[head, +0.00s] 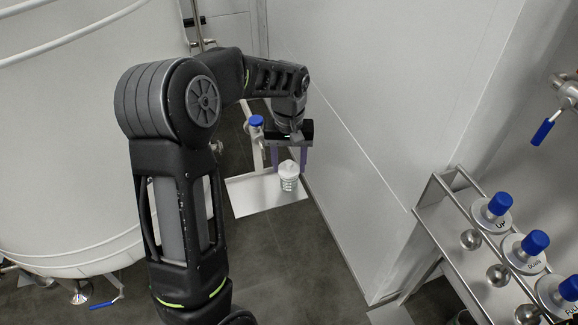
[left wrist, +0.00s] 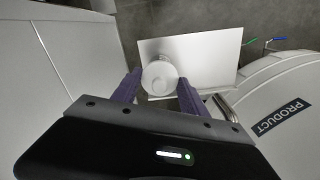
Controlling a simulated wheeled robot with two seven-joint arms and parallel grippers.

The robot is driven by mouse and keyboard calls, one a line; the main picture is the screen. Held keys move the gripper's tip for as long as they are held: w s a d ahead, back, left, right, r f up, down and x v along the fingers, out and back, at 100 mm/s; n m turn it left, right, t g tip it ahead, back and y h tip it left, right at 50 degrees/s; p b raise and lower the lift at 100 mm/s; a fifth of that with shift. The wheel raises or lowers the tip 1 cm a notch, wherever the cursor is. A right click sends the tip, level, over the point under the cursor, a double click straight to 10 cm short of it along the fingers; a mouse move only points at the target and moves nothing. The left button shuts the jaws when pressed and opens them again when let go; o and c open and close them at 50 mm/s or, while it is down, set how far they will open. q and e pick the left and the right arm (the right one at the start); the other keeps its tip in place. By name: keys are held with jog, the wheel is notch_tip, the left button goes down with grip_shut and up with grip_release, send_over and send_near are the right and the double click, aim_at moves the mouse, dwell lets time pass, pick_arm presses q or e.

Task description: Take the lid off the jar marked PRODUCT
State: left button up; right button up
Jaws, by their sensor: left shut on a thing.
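A small white jar (head: 289,185) with dark markings, too small to read, shows at a white shelf plate (head: 246,194) in the head view. My left gripper (head: 289,163) comes down from above and is shut on the lid, one purple finger on each side (left wrist: 158,88). I cannot tell whether the lid sits fully on the jar. The word PRODUCT (left wrist: 282,116) reads on the side of a large white vessel in the left wrist view. My right gripper is not in view.
A large white tank (head: 60,140) fills the left. A white wall panel (head: 360,120) stands close to the right of my left gripper. A blue-handled valve (head: 256,122) is just left of it. A metal rack (head: 452,215) with several blue-topped knobs is at right.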

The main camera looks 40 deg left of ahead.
aim_at(289, 163)
pick_arm(q)
jog(key=shift+r, duration=0.1)
